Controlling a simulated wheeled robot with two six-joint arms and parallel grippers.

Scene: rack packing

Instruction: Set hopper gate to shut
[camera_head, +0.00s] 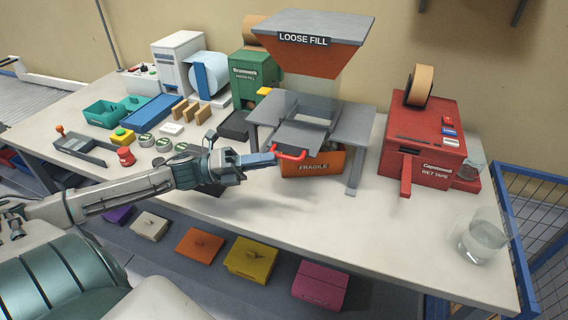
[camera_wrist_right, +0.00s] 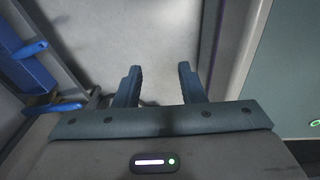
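The hopper (camera_head: 320,62) stands on a grey stand (camera_head: 366,128) and carries a LOOSE FILL sign. Its gate is a grey plate (camera_head: 297,137) below the clear chute, sticking out at the front with a red handle (camera_head: 291,156). My left gripper (camera_head: 276,158) is at the left end of this handle and overlaps it in the head view. Its fingers look close together, but whether they are closed on the handle is unclear. An orange FRAGILE box (camera_head: 318,164) sits under the gate. My right gripper (camera_wrist_right: 158,84) is open and empty in the right wrist view.
A red tape machine (camera_head: 428,140) and a glass of water (camera_head: 481,242) stand to the right. A red knob (camera_head: 125,156), several green-topped tins and small boxes lie to the left. The table's front middle is clear. Coloured boxes lie on the shelf below.

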